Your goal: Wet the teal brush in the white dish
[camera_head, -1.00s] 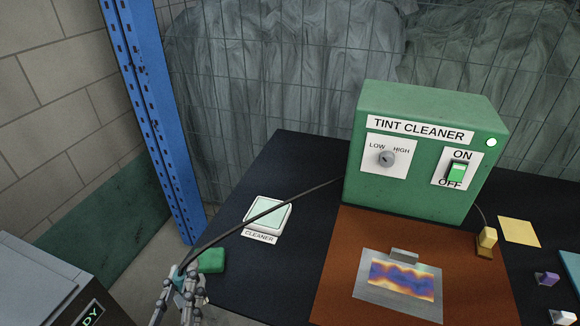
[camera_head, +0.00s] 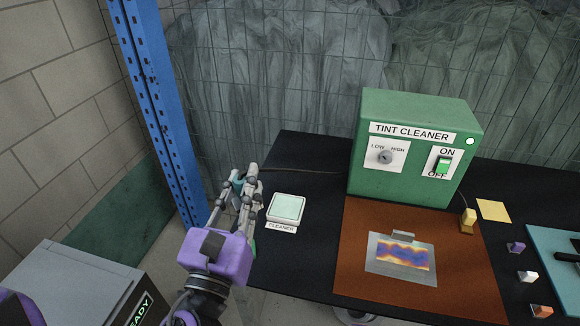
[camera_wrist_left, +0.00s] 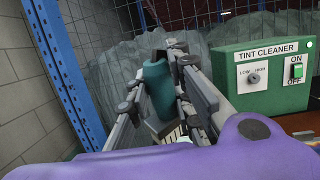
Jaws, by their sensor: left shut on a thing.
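My left gripper (camera_head: 245,178) is shut on the teal brush (camera_head: 238,182), left of the white dish and raised above the table. In the left wrist view, the brush (camera_wrist_left: 156,85) stands between the fingers (camera_wrist_left: 170,75), its teal handle upward. The white dish (camera_head: 287,208), with pale green liquid inside and a "CLEANER" label in front, sits on the black table. The brush and dish are apart in the head view. The brush's lower end is mostly hidden by my fingers. My right gripper is not in view.
A dark cable (camera_head: 300,171) runs from the brush toward the green tint cleaner box (camera_head: 412,150), whose switch shows green. A metal plate with a coloured stain (camera_head: 402,258) lies on the brown mat (camera_head: 350,280).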

